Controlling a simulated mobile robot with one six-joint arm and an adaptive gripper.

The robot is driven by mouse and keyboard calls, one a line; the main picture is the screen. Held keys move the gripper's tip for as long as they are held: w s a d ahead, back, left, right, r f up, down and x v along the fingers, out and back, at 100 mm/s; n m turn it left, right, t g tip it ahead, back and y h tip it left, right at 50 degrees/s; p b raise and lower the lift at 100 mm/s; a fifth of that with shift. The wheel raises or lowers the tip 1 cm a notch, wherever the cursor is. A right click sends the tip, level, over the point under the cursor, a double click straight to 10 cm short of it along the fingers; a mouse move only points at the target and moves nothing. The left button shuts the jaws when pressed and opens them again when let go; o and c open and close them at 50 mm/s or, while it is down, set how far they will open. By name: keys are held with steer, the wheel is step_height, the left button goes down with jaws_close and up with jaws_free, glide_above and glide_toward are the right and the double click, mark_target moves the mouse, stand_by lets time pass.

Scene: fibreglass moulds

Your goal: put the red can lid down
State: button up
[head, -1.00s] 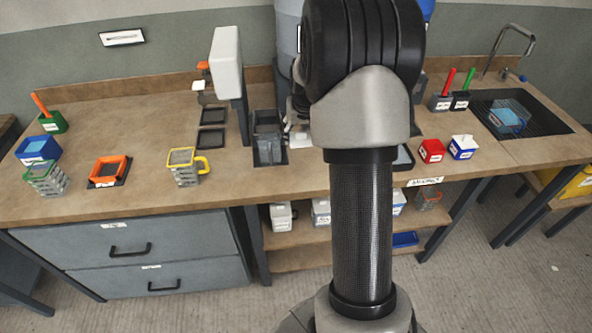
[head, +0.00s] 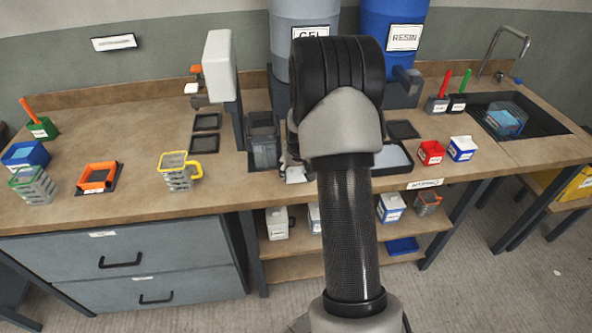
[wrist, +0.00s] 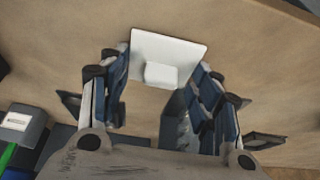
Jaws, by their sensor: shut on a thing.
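A pale square lid (wrist: 187,48) with a small block-shaped knob (wrist: 160,75) is in my gripper (wrist: 161,62) in the wrist view. The fingers stand on either side of the lid and are shut on it. The lid looks white or light grey. In the head view my arm hides most of the gripper and the lid. The red can (head: 430,153) stands on the bench right of my arm, with a white label on its front. I cannot tell whether the lid touches the bench.
A blue can (head: 462,150) with a white top stands right of the red can. Grey holders (head: 437,105) with red and green handles stand behind, and the sink (head: 540,132) is farther right. The bench (head: 230,187) is clear between the yellow mould (head: 178,178) and the grey tub (head: 263,152).

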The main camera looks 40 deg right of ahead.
steer(key=o, duration=0.6)
steer(key=shift+f, duration=0.15)
steer(key=o, duration=0.4)
